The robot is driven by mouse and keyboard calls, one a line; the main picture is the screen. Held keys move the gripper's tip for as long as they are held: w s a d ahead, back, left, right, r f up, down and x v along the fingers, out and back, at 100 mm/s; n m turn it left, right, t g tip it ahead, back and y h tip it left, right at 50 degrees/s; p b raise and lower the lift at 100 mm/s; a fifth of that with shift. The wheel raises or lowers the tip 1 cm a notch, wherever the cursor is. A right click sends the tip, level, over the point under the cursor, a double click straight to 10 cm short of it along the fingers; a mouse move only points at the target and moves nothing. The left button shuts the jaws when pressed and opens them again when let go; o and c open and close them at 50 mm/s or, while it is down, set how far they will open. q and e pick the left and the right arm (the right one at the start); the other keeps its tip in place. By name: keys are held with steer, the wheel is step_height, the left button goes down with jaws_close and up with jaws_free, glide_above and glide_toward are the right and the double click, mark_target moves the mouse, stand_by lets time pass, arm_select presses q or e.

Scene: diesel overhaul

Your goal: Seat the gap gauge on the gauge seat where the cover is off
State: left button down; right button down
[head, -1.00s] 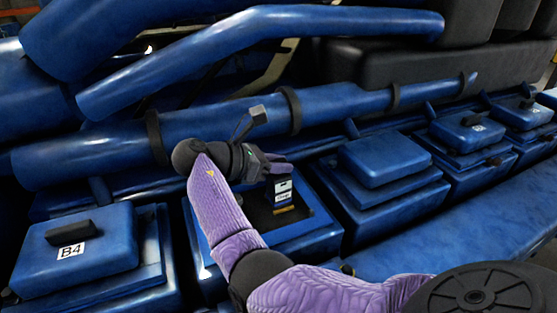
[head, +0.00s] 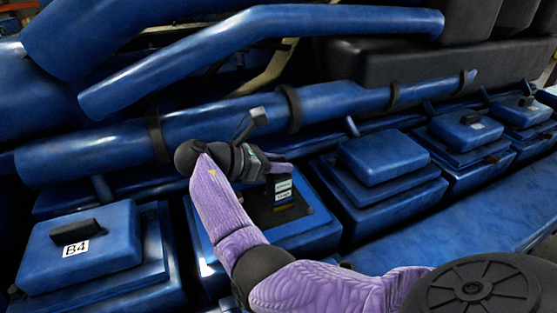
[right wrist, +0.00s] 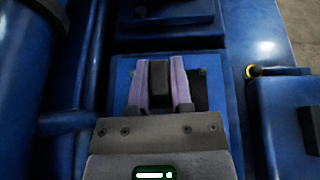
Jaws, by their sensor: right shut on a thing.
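My right gripper (head: 279,168) is shut on the gap gauge (head: 284,189), a small dark block with pale lettering. It holds the gauge over the dark opening (head: 259,213) of the blue box whose cover is off. In the right wrist view the two purple fingers (right wrist: 161,84) grip the dark top of the gauge (right wrist: 159,78), with the dark opening (right wrist: 201,93) behind. The gauge's lower end is at or just above the opening; I cannot tell whether it touches the seat. My left gripper is not in view.
A covered box labelled B4 (head: 84,240) stands to the left. Further covered boxes (head: 384,157) line up to the right. A large blue pipe (head: 215,118) runs close behind the open box.

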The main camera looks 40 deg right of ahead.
steer(key=shift+c, duration=2.2)
jaws_free()
steer(key=b+v, duration=0.2)
steer(key=v, duration=0.7)
steer(key=shift+w+a, duration=0.1)
steer(key=shift+a, duration=0.05)
steer(key=shift+a+r, duration=0.15)
steer(key=shift+a, duration=0.15)
